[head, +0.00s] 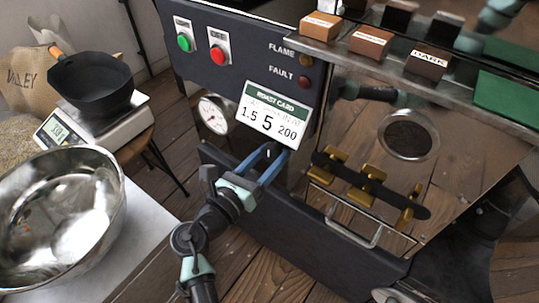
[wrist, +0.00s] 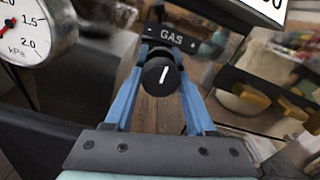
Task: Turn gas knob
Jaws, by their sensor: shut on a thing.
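The gas knob (wrist: 161,76) is a round black knob with a white pointer line, under a black plate marked GAS (wrist: 171,37) in the wrist view. The pointer line is near upright, its top leaning a little to the right. My gripper (wrist: 158,62) has blue fingers on both sides of the knob and is shut on it. In the head view my gripper (head: 268,158) reaches to the panel just below the roast card (head: 268,115). The knob is hidden there behind the fingers and card.
A pressure gauge (head: 213,113) is left of my gripper. Brass latches on a dark bar (head: 370,185) and a metal handle (head: 352,228) are to the right.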

